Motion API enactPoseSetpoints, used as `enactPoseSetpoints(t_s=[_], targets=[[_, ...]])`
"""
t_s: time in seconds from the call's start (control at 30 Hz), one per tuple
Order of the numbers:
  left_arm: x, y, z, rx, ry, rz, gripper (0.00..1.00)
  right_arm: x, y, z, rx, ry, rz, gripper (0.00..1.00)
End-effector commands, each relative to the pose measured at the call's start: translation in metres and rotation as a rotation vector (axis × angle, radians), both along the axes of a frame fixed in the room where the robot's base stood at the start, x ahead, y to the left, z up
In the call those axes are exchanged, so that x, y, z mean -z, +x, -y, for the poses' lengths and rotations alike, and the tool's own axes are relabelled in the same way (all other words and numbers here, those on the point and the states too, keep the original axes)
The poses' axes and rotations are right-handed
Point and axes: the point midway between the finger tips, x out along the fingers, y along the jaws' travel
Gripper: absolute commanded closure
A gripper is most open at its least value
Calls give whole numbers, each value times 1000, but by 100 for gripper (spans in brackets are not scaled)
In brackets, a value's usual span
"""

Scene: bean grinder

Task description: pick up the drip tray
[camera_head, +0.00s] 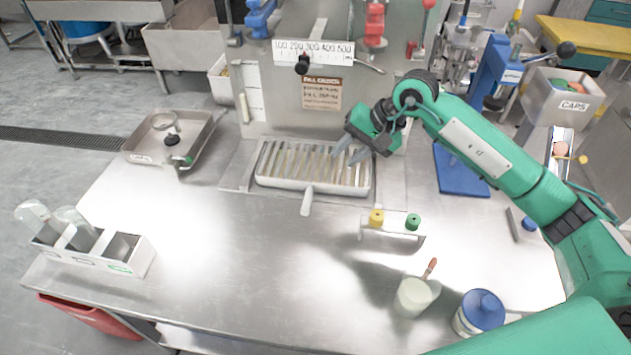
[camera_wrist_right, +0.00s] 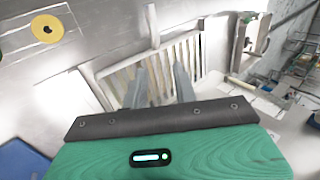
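The drip tray (camera_head: 270,181) is a pale rectangular tray with a slatted grid and a short handle (camera_head: 307,201) on its front side. It sits on the metal table at the foot of the machine. My right gripper (camera_head: 346,158) is above the tray's right part, with its fingers pointing left and down. In the right wrist view the two fingers (camera_wrist_right: 160,85) are apart over the slats of the drip tray (camera_wrist_right: 196,50), with nothing seen between them. The handle (camera_wrist_right: 153,26) shows beyond the fingertips. My left gripper is not in view.
A rack with a yellow and a green cap (camera_head: 393,230) stands right of the handle. The table's middle is clear.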

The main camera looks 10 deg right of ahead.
Motion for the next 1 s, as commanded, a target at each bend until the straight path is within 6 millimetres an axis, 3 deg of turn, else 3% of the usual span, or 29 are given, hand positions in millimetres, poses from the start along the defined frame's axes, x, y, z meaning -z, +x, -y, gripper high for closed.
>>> enactPoseSetpoints(t_s=[0.03,0.17,0.33,0.7,0.93,1.0], targets=[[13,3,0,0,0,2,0,15,0,0,1,1,1,71],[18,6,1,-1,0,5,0,22,0,0,0,1,0,71],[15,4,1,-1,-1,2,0,35,3,-9,-1,2,-2,71],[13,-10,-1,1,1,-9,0,88,17,-42,1,2,-2,71],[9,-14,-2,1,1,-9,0,100,20,-52,-1,2,-2,71],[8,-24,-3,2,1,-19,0,108,20,-58,0,4,-4,71]])
